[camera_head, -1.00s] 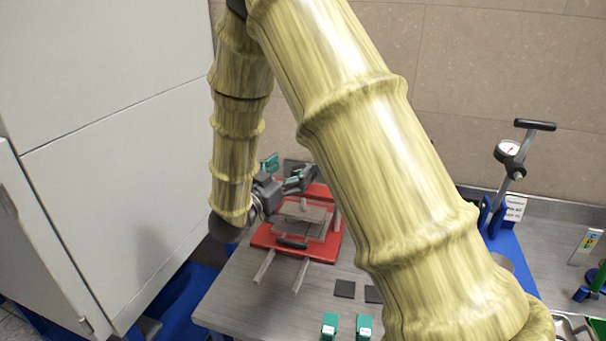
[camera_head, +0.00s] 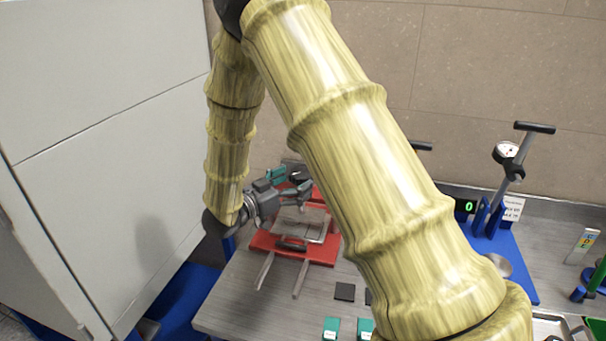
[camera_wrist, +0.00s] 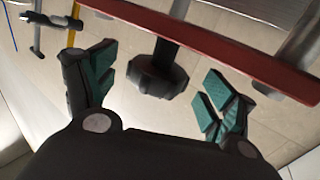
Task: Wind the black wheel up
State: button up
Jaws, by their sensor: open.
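The black wheel (camera_wrist: 157,75) is a dark, lobed knob on a short stem below the red crossbar (camera_wrist: 225,50) in the wrist view. My gripper (camera_wrist: 160,84) is open, with one teal-padded finger on each side of the wheel. Gaps show between the wheel and both fingers, and nothing is held. In the head view my gripper (camera_head: 284,186) is at the back of the red press (camera_head: 262,243), above its grey plates (camera_head: 300,222). The gripper and arm hide much of the press top there, and I cannot clearly make out the wheel.
Dark square pads (camera_head: 345,291) and teal-topped items (camera_head: 331,327) lie in front of the press. A blue stand with a dial gauge (camera_head: 507,150) is at the right. A tall grey cabinet (camera_head: 110,150) stands close on the left.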

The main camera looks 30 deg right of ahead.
jog(key=shift+w+d+p, duration=0.2)
jog(key=shift+d, duration=0.7)
jog(key=shift+w+d+p, duration=0.15)
jog(key=shift+d+p, duration=0.05)
jog(key=shift+d, duration=0.7)
jog(key=c, duration=1)
jog(key=shift+t, duration=0.3)
jog(key=shift+n+t+y+b, duration=0.5)
jog(key=shift+n+t+y, duration=0.25)
jog(key=shift+n+t, duration=0.7)
jog(key=shift+n+t+y+b, duration=0.5)
jog(key=shift+n+t+y, duration=0.4)
jog(key=shift+t, duration=0.95)
